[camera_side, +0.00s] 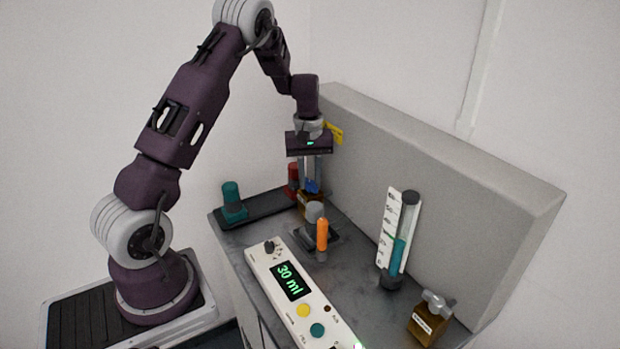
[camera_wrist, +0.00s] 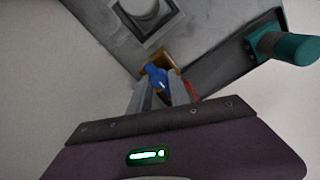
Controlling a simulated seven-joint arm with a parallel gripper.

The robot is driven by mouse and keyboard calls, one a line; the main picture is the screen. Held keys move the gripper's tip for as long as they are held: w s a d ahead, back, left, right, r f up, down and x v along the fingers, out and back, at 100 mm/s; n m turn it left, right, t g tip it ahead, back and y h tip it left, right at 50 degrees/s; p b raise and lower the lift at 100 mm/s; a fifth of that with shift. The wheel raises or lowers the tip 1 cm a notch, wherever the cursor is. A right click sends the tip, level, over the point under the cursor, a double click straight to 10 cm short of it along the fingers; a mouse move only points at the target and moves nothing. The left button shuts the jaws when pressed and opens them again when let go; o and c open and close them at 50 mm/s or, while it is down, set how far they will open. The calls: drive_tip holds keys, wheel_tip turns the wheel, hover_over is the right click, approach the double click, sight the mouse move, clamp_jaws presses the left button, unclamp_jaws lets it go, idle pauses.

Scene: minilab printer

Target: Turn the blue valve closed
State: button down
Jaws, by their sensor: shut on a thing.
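The blue valve (camera_side: 312,186) sits on a small brown block (camera_side: 311,206) at the back of the bench, near the grey wall. It also shows in the wrist view as a blue handle (camera_wrist: 157,77) on the brown base (camera_wrist: 170,62). My gripper (camera_side: 311,178) points down over the block. Its two fingers (camera_wrist: 163,92) stand on either side of the blue handle, shut on it. The fingers hide part of the handle, so its exact angle is hard to tell.
A red cylinder (camera_side: 293,177) stands just left of the valve, and a teal one (camera_side: 232,198) stands on the dark tray. An orange tube (camera_side: 322,236) stands in front. A panel (camera_side: 291,282) reads 30 ml.

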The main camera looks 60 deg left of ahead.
sight(309, 182)
drive_tip(key=shift+r, duration=0.1)
drive_tip(key=c, duration=1.2)
unclamp_jaws()
wheel_tip(309, 182, up, 7)
drive_tip(key=shift+s+r, duration=0.1)
